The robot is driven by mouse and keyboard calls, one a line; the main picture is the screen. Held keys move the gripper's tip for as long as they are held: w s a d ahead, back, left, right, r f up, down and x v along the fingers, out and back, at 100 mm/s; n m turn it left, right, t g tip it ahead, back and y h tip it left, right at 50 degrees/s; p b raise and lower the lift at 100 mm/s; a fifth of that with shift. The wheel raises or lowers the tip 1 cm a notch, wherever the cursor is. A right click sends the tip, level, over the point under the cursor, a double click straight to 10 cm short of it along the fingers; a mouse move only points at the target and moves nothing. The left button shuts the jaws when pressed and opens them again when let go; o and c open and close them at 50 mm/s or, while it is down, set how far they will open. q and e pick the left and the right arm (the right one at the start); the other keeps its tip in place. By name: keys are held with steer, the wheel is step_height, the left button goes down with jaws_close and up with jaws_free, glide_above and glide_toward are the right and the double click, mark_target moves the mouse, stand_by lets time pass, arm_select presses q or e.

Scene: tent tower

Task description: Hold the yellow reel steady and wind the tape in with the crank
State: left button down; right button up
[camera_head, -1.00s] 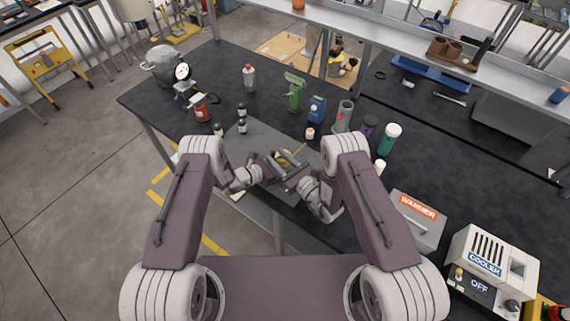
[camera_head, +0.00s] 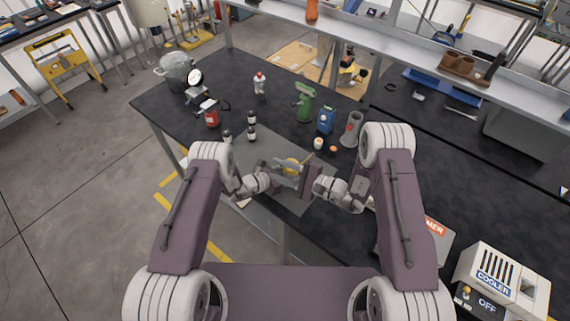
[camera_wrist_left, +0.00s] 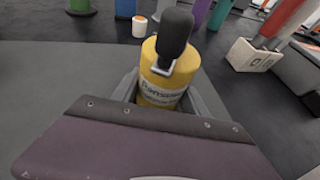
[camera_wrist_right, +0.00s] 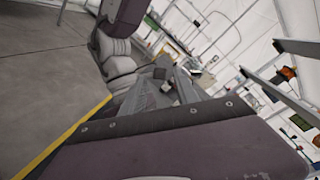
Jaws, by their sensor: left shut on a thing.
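The yellow reel (camera_head: 291,165) is above the grey mat (camera_head: 262,150) at the table's near edge. In the left wrist view the reel (camera_wrist_left: 163,93) is upright, with printed lettering and a black crank handle (camera_wrist_left: 175,35) on its top. My left gripper (camera_head: 283,172) is shut on the reel, a finger on each side. My right gripper (camera_head: 306,180) is just right of the reel. The left wrist view shows nothing gripping the crank handle. The right gripper's jaw opening is not clear, and I cannot make out the tape.
A small white jar (camera_head: 318,143) is near the mat's far corner. The cooler (camera_head: 500,280) and partly hidden warmer (camera_head: 434,235) are at right.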

steer(key=w+d+r+n+g+h, duration=0.2)
steer(key=d+n+h, duration=0.2)
steer(key=n, duration=0.9)
steer(key=w+d+r+n+g+h, duration=0.2)
steer(key=d+n+h, duration=0.15)
steer(key=n, duration=0.95)
steer(key=shift+y, duration=0.25)
steer(key=x, duration=1.1)
steer(key=shift+w+a+f, duration=0.1)
steer(key=shift+w+f, duration=0.05)
steer(key=shift+c, duration=0.4)
jaws_close()
